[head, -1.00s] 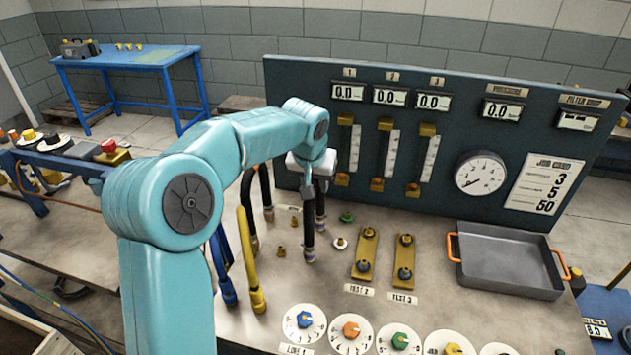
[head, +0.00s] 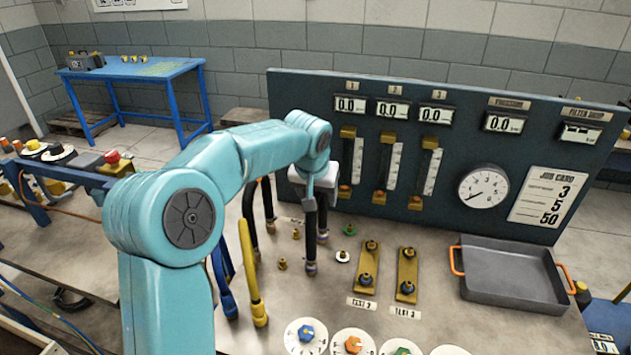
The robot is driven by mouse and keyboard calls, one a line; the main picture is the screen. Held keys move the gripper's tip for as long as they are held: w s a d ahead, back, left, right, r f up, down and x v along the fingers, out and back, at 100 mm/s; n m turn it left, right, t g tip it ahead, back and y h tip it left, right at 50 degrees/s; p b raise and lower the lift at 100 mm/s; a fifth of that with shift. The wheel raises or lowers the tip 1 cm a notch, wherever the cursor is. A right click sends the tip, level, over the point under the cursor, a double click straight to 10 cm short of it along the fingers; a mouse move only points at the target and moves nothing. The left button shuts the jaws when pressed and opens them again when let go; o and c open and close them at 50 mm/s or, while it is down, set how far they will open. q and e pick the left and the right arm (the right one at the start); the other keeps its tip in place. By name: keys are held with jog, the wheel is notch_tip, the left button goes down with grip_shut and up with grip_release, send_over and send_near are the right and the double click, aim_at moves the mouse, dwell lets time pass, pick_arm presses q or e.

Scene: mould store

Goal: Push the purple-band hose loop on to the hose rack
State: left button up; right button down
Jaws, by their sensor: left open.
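My left gripper (head: 313,204) hangs from the teal arm over the bench, its jaws open and pointing down. Just below and beside it stands a black hose (head: 311,238) with a purplish band at its lower end, likely the purple-band hose loop. The gripper hides its upper part, so I cannot tell whether they touch. Another black hose (head: 250,212) stands to the left, partly behind the arm. I cannot make out the hose rack clearly; the arm and gripper cover part of that area. My right gripper is not in view.
A yellow hose (head: 251,275) and a blue hose (head: 222,270) lean beside my arm. Brass fittings, two brass blocks (head: 407,275) and dials stand to the right. A grey tray (head: 511,275) is farther right. The gauge panel (head: 450,150) closes off the back.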

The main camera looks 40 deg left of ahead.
pick_arm(q)
jog(key=v, duration=1.6)
jog(key=shift+p, duration=0.3)
jog(key=shift+s+d, duration=0.1)
